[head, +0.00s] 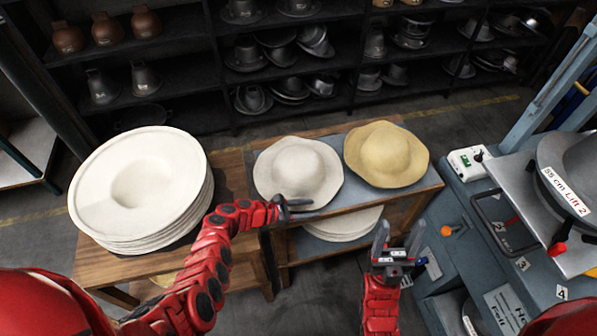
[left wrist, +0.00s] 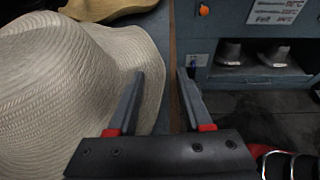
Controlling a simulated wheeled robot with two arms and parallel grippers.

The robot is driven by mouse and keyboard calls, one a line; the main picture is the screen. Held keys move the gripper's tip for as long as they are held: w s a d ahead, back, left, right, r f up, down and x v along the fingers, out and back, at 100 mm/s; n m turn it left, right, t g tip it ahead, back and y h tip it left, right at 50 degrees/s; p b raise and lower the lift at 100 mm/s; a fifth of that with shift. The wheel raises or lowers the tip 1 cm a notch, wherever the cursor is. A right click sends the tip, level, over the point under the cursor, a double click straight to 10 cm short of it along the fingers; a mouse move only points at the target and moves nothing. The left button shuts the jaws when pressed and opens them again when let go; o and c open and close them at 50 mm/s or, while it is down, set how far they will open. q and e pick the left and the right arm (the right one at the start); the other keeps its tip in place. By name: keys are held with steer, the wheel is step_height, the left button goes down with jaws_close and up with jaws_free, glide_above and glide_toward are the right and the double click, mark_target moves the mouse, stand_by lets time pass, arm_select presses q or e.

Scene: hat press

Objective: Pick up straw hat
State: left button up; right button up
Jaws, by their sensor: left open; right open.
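A white hat (head: 298,172) with a wavy brim lies on the grey-topped bench, crown up. A tan straw-coloured hat (head: 386,154) lies just right of it. My left gripper (head: 300,204) is open at the white hat's near brim. In the left wrist view the white hat (left wrist: 60,95) shows a woven surface, and its brim edge lies between the fingers of my left gripper (left wrist: 163,80). One finger overlaps the brim; contact is unclear. The tan hat (left wrist: 110,8) shows at the top there. My right gripper (head: 400,238) is open and empty, in front of the bench.
A stack of large white hat blanks (head: 140,190) stands on a wooden table at left. More white blanks (head: 343,224) lie on the shelf under the hats. A blue-grey press machine (head: 480,215) stands close at right. Dark shelves of metal moulds (head: 275,85) line the back.

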arm_select(q)
jaws_close()
stand_by(1.4)
